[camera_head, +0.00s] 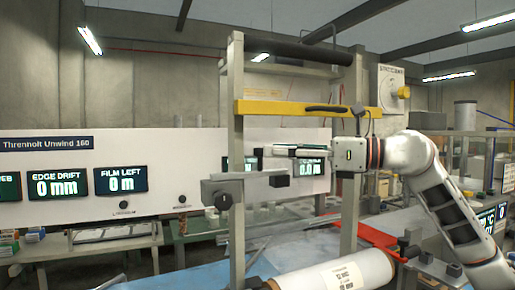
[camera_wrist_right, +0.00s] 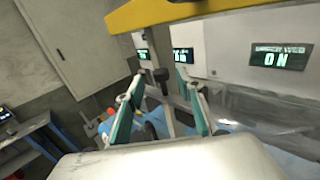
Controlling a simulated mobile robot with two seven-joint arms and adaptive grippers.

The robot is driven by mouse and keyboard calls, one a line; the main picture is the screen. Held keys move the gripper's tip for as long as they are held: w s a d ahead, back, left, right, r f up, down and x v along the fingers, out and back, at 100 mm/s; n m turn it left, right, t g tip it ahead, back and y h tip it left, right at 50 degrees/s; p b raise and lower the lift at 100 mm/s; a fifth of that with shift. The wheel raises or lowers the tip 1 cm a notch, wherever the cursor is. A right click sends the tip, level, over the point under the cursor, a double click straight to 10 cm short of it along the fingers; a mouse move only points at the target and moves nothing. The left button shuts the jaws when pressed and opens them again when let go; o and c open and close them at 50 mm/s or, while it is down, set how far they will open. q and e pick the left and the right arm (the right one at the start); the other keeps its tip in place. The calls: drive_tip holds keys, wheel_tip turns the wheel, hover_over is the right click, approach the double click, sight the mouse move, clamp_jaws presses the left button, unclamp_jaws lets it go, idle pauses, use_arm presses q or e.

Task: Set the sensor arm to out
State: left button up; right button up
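A grey bracket with a dark bar (camera_head: 232,188) is mounted on the upright post of the unwind frame in the head view; it may be the sensor arm, but I see no label on it. My right gripper (camera_head: 264,152) is above and beside it, under the yellow bar, with its fingers pointing left. In the right wrist view, the two teal fingers of the right gripper (camera_wrist_right: 160,106) stand apart. A dark knob on a stem (camera_wrist_right: 161,76) shows between and beyond them; I cannot tell whether they touch it. My left gripper is not in view.
A yellow bar (camera_head: 290,108) crosses the frame just above my right gripper; it also shows in the wrist view (camera_wrist_right: 185,12). A film roll (camera_head: 330,275) lies below. A white panel with displays (camera_head: 60,150) stands behind. A grey post (camera_head: 236,130) stands close to the fingertips.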

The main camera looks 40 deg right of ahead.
sight(260, 150)
drive_tip(key=p+x, duration=0.1)
drive_tip(key=x, duration=0.3)
drive_tip(key=shift+w+a+f, duration=0.1)
drive_tip(key=shift+w+a, duration=0.1)
drive_tip(key=shift+w, duration=0.35)
clamp_jaws()
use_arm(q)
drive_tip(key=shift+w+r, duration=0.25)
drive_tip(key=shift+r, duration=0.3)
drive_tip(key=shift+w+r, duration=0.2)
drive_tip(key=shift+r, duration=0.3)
